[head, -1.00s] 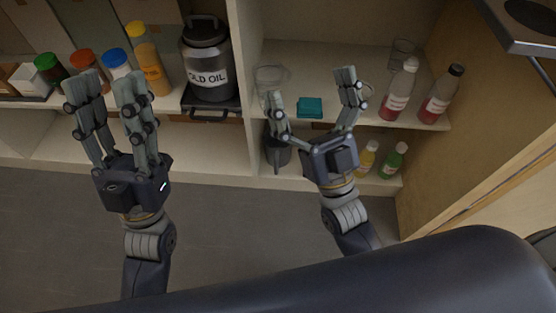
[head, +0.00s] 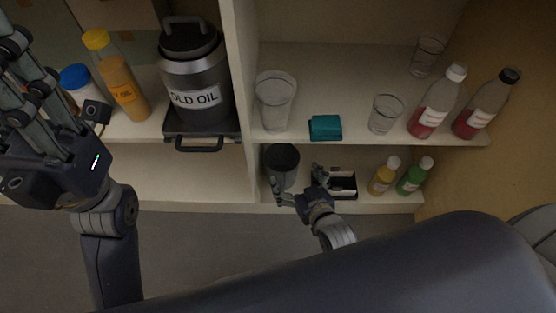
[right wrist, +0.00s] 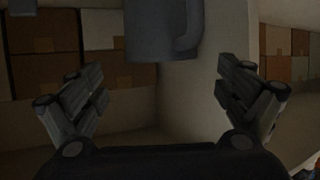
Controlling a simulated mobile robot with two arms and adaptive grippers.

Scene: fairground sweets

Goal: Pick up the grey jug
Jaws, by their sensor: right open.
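The grey jug (head: 283,160) stands upright on the lower shelf, against the left side of its bay. In the right wrist view the jug (right wrist: 158,32) shows at the top, with its handle on the right; its upper part is cut off. My right gripper (head: 298,181) is open and empty, just in front of the jug at its lower right. In the right wrist view its fingers (right wrist: 160,90) are spread, with the jug beyond them and not between them. My left gripper (head: 45,90) is at the left edge, its fingers partly cut off.
Yellow (head: 383,178) and green (head: 412,178) bottles and a dark box (head: 335,185) stand right of the jug. Above are glasses (head: 275,100), a teal cloth (head: 325,127) and two red-bottomed bottles (head: 436,105). A divider (head: 243,70) separates the OLD OIL can (head: 195,85).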

